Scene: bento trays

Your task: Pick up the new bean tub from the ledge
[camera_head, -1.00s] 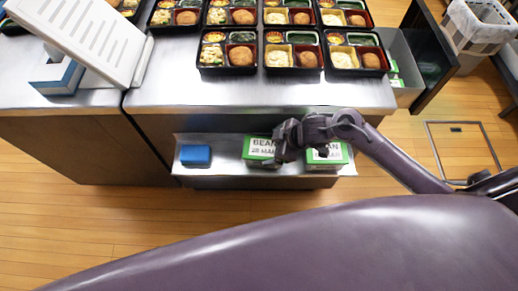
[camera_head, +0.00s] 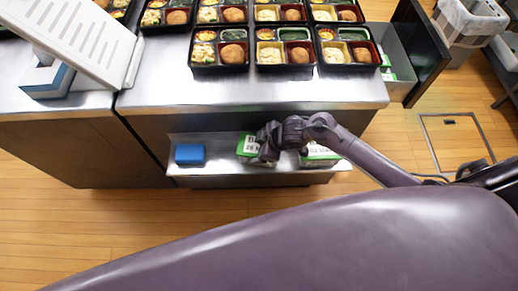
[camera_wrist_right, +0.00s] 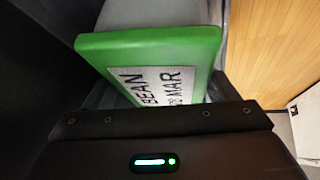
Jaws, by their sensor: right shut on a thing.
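Two green bean tubs with white labels stand on the low ledge (camera_head: 215,170). The left tub (camera_head: 246,146) is partly hidden behind my right gripper (camera_head: 268,155). The right tub (camera_head: 320,158) is partly covered by my right arm. My right gripper is at the right side of the left tub and is shut on it. In the right wrist view a green tub (camera_wrist_right: 150,40) fills the middle, its label reading BEAN and MAR, with part of the date unclear. The fingertips are hidden there. My left gripper is not in view.
A blue block (camera_head: 190,154) sits at the ledge's left end. Above is a steel counter (camera_head: 250,95) with several filled bento trays (camera_head: 219,68) and a white slotted panel (camera_head: 85,35). An open drawer (camera_head: 398,70) is at right. Floor in front is clear.

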